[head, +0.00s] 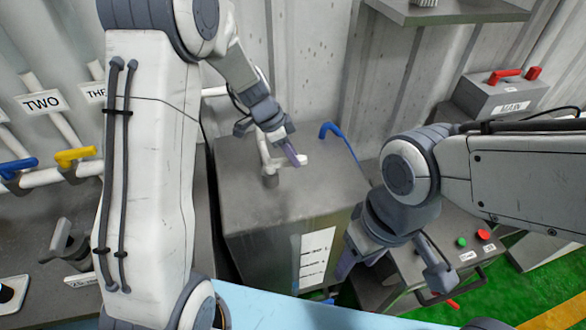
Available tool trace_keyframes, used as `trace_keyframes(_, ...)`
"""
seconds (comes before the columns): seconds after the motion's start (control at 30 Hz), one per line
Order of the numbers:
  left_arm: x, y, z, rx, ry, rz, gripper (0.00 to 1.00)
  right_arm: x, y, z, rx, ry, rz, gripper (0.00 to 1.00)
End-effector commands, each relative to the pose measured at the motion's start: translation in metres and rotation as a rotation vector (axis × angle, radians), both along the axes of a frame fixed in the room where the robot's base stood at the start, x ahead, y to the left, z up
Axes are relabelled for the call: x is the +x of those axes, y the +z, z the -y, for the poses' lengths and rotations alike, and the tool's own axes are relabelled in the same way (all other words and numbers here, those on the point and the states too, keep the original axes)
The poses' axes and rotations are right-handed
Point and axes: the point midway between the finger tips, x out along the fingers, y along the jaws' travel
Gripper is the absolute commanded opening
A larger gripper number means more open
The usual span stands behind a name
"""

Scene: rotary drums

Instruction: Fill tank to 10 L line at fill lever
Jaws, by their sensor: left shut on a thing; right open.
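A grey box-shaped tank (275,205) stands in the middle, with a white marked panel (316,257) on its front; its markings are too small to read, and I see no liquid level. A white pipe-like lever (268,170) stands above the tank's top near the back left. My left gripper (290,156) is shut on this lever, its fingers partly covering it. A bent blue handle (331,128) rises behind the tank's back right corner. My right gripper (394,277) is open and empty, in front of the tank's right side.
A box with green and red buttons (472,238) is at right. A MAIN box (495,96) with red handles stands behind. A shelf (450,10) hangs above.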

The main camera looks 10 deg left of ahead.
Motion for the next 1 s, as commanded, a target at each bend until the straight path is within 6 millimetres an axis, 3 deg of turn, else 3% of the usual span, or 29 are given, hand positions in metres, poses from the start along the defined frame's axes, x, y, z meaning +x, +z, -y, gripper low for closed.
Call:
trace_keyframes(0.03, 0.003, -0.004, -0.001, 0.0, 0.033, 0.006, 0.0, 0.0, -0.011, 0.0, 0.0, 0.0, 0.0, 0.57)
trace_keyframes(0.1, 0.005, -0.002, -0.002, 0.001, 0.07, 0.005, 0.0, 0.0, -0.014, 0.0, 0.0, 0.001, 0.0, 0.57)
trace_keyframes(0.5, 0.007, 0.001, -0.003, 0.0, 0.106, 0.003, 0.0, 0.0, -0.014, 0.0, 0.0, 0.001, 0.0, 0.57)
trace_keyframes(0.53, 0.007, 0.002, -0.003, 0.0, 0.106, 0.003, 0.38, 0.0, -0.014, 0.0, 0.0, 0.001, 0.0, 0.57)
trace_keyframes(0.6, 0.007, 0.001, -0.003, 0.0, 0.106, 0.003, 0.57, 0.0, -0.014, 0.0, 0.0, 0.0, 0.0, 0.57)
trace_keyframes(1.0, 0.006, 0.007, -0.005, -0.001, 0.104, 0.004, 0.57, 0.0, -0.016, 0.0, 0.0, 0.0, 0.0, 0.57)
